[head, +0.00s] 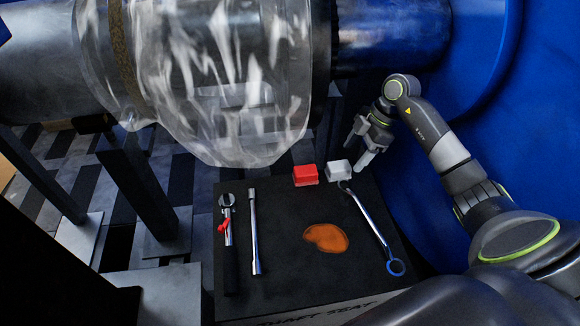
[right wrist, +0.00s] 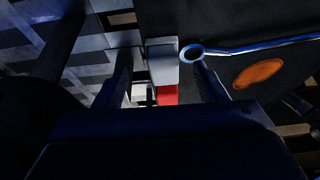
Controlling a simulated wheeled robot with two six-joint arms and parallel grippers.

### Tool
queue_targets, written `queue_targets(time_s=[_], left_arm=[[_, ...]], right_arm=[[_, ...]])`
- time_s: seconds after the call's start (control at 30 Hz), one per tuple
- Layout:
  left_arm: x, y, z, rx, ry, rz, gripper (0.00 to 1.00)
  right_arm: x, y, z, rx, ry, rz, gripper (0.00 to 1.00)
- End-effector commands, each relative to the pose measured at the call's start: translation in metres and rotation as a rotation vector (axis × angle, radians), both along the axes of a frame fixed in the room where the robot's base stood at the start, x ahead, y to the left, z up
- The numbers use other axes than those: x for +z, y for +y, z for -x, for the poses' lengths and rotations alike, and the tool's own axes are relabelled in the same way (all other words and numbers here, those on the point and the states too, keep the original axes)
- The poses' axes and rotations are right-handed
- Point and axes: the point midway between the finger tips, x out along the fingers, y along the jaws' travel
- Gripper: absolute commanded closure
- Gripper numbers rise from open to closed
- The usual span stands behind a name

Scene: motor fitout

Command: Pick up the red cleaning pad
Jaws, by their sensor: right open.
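The red cleaning pad (head: 306,175) is a small red block at the far edge of the dark bench top, left of a similar white block (head: 339,168). My right gripper (head: 360,151) is open and empty, above and to the right of the white block, apart from the red pad. In the right wrist view, the red pad (right wrist: 167,95) and the white block (right wrist: 163,63) show between the spread fingers; part of the red pad is hidden by my gripper body. My left gripper is not in view.
The dark bench (head: 285,280) holds a ratchet tool (head: 229,245), a metal bar (head: 255,230), a blue-ended wrench (head: 372,228) and an orange stain (head: 326,238). A large plastic-wrapped shaft (head: 220,80) hangs behind the bench. A blue wall (head: 535,130) stands at the right.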

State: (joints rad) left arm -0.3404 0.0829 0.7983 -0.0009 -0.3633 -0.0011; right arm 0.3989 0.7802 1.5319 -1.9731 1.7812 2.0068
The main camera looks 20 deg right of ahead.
Motion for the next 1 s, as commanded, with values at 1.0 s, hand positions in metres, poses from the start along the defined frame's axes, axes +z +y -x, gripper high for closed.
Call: queue_targets(time_s=[1.0], left_arm=[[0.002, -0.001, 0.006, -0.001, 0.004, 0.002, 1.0]], right_arm=[[-0.03, 0.126, -0.031, 0.001, 0.003, -0.004, 0.35]])
